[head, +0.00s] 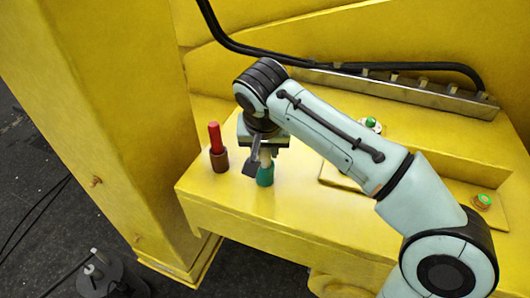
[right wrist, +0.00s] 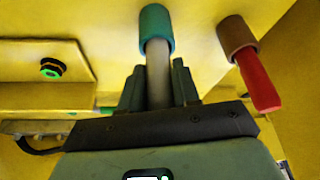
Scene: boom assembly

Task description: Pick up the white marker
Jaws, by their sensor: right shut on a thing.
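The white marker (right wrist: 158,68) stands upright with its end in a teal holder (right wrist: 156,28) in the right wrist view. In the head view the teal holder (head: 265,176) sits on the yellow ledge, and a short pale stretch of the marker (head: 265,158) shows above it. My right gripper (head: 259,160) is over the holder, its fingers on either side of the marker and shut on it. The fingers (right wrist: 158,88) also show in the right wrist view. The marker's upper part is hidden by the gripper. My left gripper is not in view.
A red marker (head: 214,137) stands in a brown holder (head: 219,160) just left of my right gripper. Green-topped fittings (head: 371,124) (head: 482,201) are to the right. A black cable (head: 330,66) runs along the back. A yellow post (head: 120,110) rises at left.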

